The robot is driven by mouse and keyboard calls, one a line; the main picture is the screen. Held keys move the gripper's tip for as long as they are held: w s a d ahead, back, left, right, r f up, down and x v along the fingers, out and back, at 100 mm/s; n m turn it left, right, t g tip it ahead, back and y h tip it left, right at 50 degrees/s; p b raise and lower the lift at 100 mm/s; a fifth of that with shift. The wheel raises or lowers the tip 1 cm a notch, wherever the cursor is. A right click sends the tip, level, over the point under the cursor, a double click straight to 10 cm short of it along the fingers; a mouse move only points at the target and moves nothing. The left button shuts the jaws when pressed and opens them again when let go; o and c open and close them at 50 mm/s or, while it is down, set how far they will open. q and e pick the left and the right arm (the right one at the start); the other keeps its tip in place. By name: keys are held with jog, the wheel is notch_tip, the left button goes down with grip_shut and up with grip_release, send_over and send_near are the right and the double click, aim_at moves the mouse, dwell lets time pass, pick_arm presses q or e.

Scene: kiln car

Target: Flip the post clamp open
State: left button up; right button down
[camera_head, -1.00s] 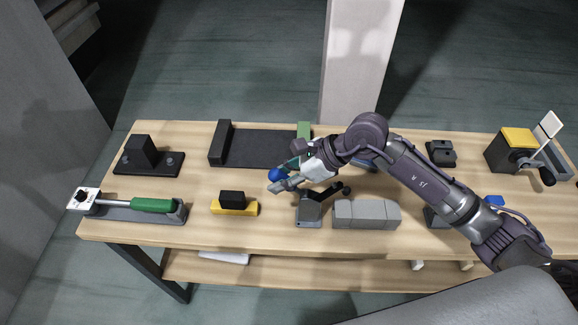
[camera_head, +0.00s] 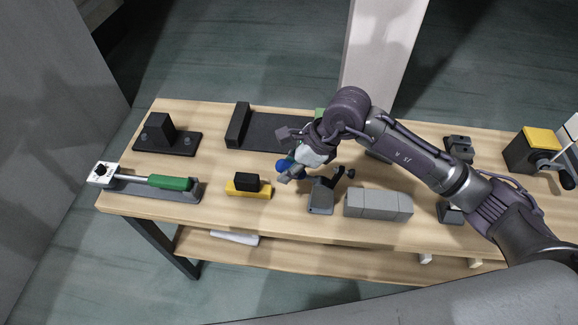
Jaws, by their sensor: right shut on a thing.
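The post clamp (camera_head: 320,205) stands near the front middle of the table, with a grey base and a dark arm reaching up to the right. A blue knob (camera_head: 284,167) shows at its left, beside my right gripper's fingers; I take it as the end of the clamp's handle. My right gripper (camera_head: 287,174) is shut on the handle, left of the base and above the table. The gripper and wrist hide most of the handle and the exact contact. My left gripper is not in view.
A grey block (camera_head: 377,204) stands just right of the clamp. A yellow and black block (camera_head: 248,189) lies to the left. A green-handled tool (camera_head: 168,183) lies farther left. A dark tray (camera_head: 275,133) is behind the gripper. A yellow-topped crank box (camera_head: 530,150) stands at the right.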

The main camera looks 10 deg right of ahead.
jog(key=c, duration=0.9)
grip_release()
jog(key=shift+f, duration=0.1)
jog(key=shift+o, duration=0.2)
jog(key=v, duration=1.2)
